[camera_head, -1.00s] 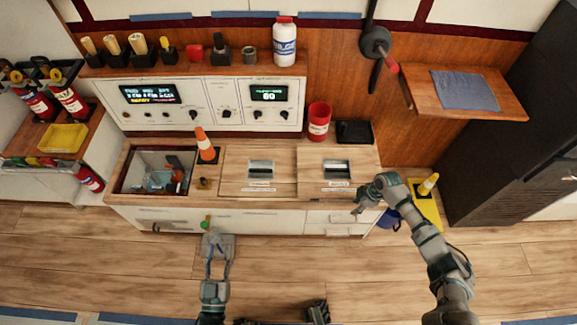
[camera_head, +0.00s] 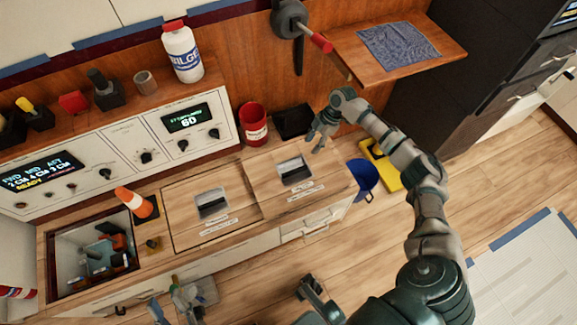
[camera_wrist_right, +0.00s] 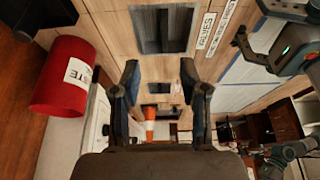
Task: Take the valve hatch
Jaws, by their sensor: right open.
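The valve hatch is the right one of two wooden lids in the counter. Its recessed metal handle (camera_head: 294,170) faces up, and the lid looks closed. In the right wrist view the handle (camera_wrist_right: 165,30) shows beside a label (camera_wrist_right: 206,30) reading VALVES. My right gripper (camera_head: 316,142) is open and empty above the back right part of this hatch, apart from the handle. Its two spread fingers show in the right wrist view (camera_wrist_right: 160,85). My left gripper (camera_head: 180,298) is low in front of the counter; its jaws are unclear.
A second hatch (camera_head: 211,204) lies left of it, then an orange cone (camera_head: 136,203) and an open bin (camera_head: 65,240). A red cup (camera_head: 253,124) and black tray (camera_head: 293,121) stand behind. A blue bucket (camera_head: 363,178) and yellow sign (camera_head: 386,172) are at right.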

